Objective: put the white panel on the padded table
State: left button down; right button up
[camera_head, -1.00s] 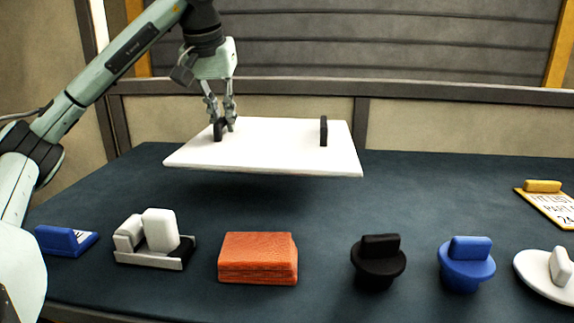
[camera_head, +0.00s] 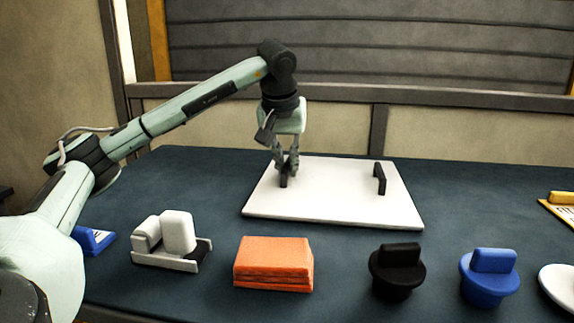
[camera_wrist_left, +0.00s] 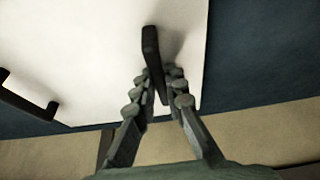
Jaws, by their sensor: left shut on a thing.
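The white panel (camera_head: 335,190) is a flat board with two black handles on top. It lies flat at the padded table's dark blue surface (camera_head: 200,190), toward the back middle, with no clear gap beneath it. My left gripper (camera_head: 286,172) is at the panel's left handle and shut on it. In the left wrist view the fingers (camera_wrist_left: 158,88) stand on both sides of this black handle (camera_wrist_left: 151,52), and the panel (camera_wrist_left: 80,50) fills the upper left. The right handle (camera_head: 379,178) is free. My right gripper is not in view.
Along the front stand a blue item (camera_head: 95,240), a white-and-grey holder (camera_head: 172,242), an orange folded stack (camera_head: 273,264), a black knobbed piece (camera_head: 397,270), a blue knobbed piece (camera_head: 488,276) and a white one (camera_head: 560,284). A yellow-topped card (camera_head: 562,205) lies at right.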

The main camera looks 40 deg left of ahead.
pick_arm(q)
jog(key=c, duration=1.6)
grip_release()
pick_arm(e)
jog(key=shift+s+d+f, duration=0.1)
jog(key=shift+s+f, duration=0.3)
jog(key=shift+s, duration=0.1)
pick_arm(q)
jog(key=shift+r, duration=0.15)
jog(key=v, duration=0.5)
jog(key=shift+d+r+p, duration=0.1)
jog(key=shift+r+p, duration=0.1)
jog(key=shift+p, duration=0.1)
jog(key=shift+p+v, duration=1.05)
jog(key=shift+v, duration=2.15)
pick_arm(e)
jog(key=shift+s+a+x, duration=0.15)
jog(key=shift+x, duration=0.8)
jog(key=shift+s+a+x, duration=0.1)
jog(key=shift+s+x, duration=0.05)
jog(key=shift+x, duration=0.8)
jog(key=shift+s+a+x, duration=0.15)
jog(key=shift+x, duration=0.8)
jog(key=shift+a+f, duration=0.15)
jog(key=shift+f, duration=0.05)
